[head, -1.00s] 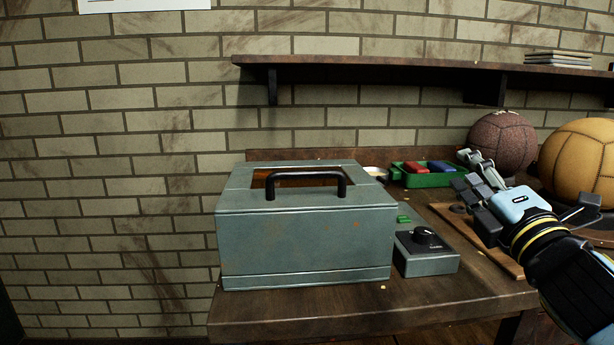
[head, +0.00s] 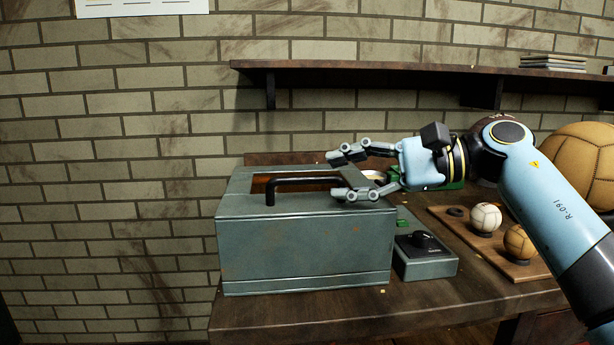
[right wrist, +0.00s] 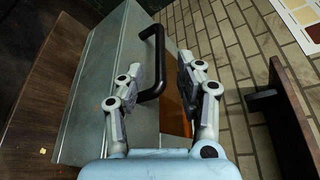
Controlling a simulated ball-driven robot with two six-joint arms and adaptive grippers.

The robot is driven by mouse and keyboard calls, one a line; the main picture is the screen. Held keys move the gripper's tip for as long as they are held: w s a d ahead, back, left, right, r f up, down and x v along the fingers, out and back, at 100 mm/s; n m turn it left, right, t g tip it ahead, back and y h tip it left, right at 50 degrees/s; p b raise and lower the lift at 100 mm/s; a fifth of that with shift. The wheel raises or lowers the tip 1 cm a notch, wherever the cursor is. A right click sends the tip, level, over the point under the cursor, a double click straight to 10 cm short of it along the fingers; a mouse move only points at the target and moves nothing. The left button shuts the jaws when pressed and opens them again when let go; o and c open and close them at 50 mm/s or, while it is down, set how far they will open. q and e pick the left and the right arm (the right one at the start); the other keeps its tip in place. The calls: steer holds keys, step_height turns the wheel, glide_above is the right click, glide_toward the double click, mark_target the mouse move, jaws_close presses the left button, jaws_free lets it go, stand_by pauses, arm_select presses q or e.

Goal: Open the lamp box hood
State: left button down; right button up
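The lamp box (head: 305,245) is a grey-green metal box on the workbench, with its hood down. A black bar handle (head: 290,183) stands on top beside an opening that shows orange-brown inside. My right gripper (head: 340,174) is open at the right end of the handle, over the box top. In the right wrist view the handle (right wrist: 155,62) lies between and just ahead of the two spread fingertips (right wrist: 160,80). I cannot tell whether a finger touches it. My left gripper is not in view.
Small balls (head: 485,217) sit on a wooden board (head: 495,252). A large tan ball (head: 585,165) is at the far right. A shelf (head: 400,77) runs along the wall above.

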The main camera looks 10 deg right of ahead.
mark_target(320, 178)
steer(key=x, duration=0.6)
steer(key=shift+p, duration=0.3)
jaws_close()
